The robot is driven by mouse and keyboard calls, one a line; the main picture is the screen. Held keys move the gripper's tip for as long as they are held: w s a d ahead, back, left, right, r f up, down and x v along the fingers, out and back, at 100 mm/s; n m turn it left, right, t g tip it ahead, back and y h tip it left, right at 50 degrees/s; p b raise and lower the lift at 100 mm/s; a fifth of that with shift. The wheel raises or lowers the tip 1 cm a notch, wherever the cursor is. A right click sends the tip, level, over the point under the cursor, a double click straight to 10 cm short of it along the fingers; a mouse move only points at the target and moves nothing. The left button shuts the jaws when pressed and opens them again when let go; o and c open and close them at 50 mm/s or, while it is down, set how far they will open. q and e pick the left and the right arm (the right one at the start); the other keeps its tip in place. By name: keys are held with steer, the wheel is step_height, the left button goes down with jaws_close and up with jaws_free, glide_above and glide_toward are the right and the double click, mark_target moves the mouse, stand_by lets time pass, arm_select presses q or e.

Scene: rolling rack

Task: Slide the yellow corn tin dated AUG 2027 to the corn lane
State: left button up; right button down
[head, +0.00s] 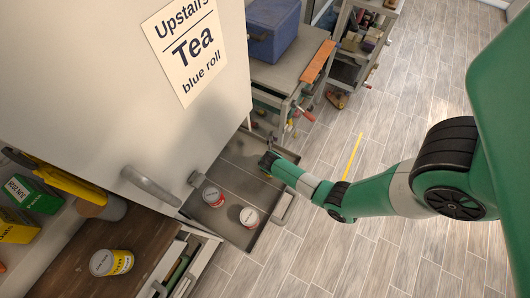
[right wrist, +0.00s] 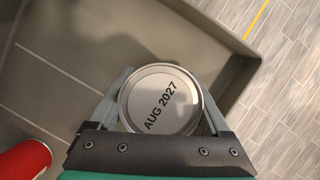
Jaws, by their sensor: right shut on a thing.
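My right gripper (head: 268,162) is at the far right corner of a grey rolling tray (head: 248,185) in the head view. In the right wrist view its fingers (right wrist: 165,95) are shut on a round tin (right wrist: 162,98) whose pale lid reads AUG 2027. The tin's side colour is hidden from above. Thin lines divide the tray floor into lanes. Two red tins with pale lids, one nearer the cabinet (head: 213,195) and one nearer the front (head: 249,217), stand on the tray. A red tin (right wrist: 24,159) also shows in the right wrist view. My left gripper is not in view.
A large pale cabinet (head: 130,90) with a Tea sign (head: 187,45) stands over the tray's left side. A blue box (head: 272,28) sits on a cart behind. Tiled floor lies clear at right.

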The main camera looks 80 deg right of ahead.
steer(key=shift+s+a+r+p, duration=0.1)
steer(key=shift+s+a+p, duration=0.1)
steer(key=shift+s+p, duration=0.3)
steer(key=shift+s+a+r+p, duration=0.15)
steer(key=shift+s+p, duration=0.1)
steer(key=shift+s, duration=0.45)
steer(key=shift+s+a+f, duration=0.15)
steer(key=shift+s+f, duration=0.1)
steer(key=shift+s, duration=0.25)
jaws_free()
steer(key=p+v, duration=0.4)
steer(key=v, duration=0.7)
steer(key=shift+r, duration=0.35)
